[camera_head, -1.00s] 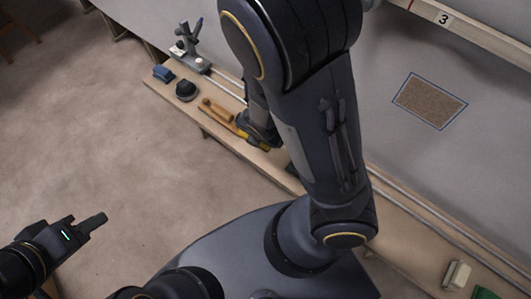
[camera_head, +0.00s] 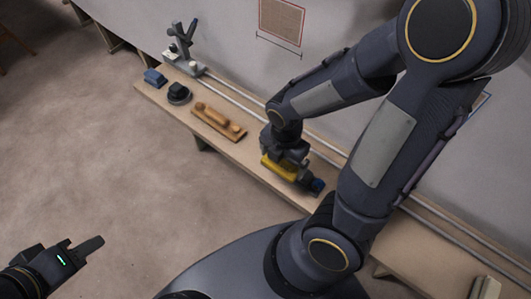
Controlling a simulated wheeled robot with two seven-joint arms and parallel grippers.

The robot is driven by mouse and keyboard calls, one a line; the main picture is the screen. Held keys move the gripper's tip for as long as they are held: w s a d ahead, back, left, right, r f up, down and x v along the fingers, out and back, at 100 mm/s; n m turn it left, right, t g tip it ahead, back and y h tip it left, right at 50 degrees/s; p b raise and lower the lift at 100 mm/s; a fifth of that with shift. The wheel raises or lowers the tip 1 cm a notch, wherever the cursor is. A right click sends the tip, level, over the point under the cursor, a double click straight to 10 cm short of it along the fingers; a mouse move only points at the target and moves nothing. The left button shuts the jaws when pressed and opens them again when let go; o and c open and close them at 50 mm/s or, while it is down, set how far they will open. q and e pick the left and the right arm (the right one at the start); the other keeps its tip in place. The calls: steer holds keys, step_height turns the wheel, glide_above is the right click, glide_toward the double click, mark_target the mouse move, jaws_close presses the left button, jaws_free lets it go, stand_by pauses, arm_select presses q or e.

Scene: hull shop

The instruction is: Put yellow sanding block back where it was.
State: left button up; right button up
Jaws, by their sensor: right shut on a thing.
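The yellow sanding block (camera_head: 276,168) is in my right gripper (camera_head: 287,160), over or at the narrow wooden bench (camera_head: 234,152) along the wall. The gripper is shut on it from above and hides part of its top. I cannot tell whether the block touches the bench. My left gripper (camera_head: 82,252) is at the lower left, over the floor and away from the bench. Its fingers overlap, so I cannot tell whether it is open or shut.
Left of the yellow block lie a long wooden block with knobs (camera_head: 218,121), a dark round tool (camera_head: 179,93) and a blue block (camera_head: 154,77). A dark tool with a blue end (camera_head: 317,186) is close to its right. Metal rails (camera_head: 240,97) run behind.

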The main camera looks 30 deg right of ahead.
steer(key=w+f, duration=0.2)
steer(key=w, duration=0.1)
steer(key=w+d+f+b, duration=0.1)
steer(key=w+f, duration=0.2)
steer(key=w, duration=0.1)
steer(key=w+f+b, duration=0.1)
steer(key=w+f, duration=0.2)
steer(key=w, duration=0.1)
steer(key=shift+d+f, duration=0.15)
steer(key=shift+d, duration=0.1)
steer(key=shift+w+f, duration=0.15)
steer(key=shift+f, duration=0.15)
steer(key=shift+f+b, duration=0.3)
steer(key=shift+f, duration=1.25)
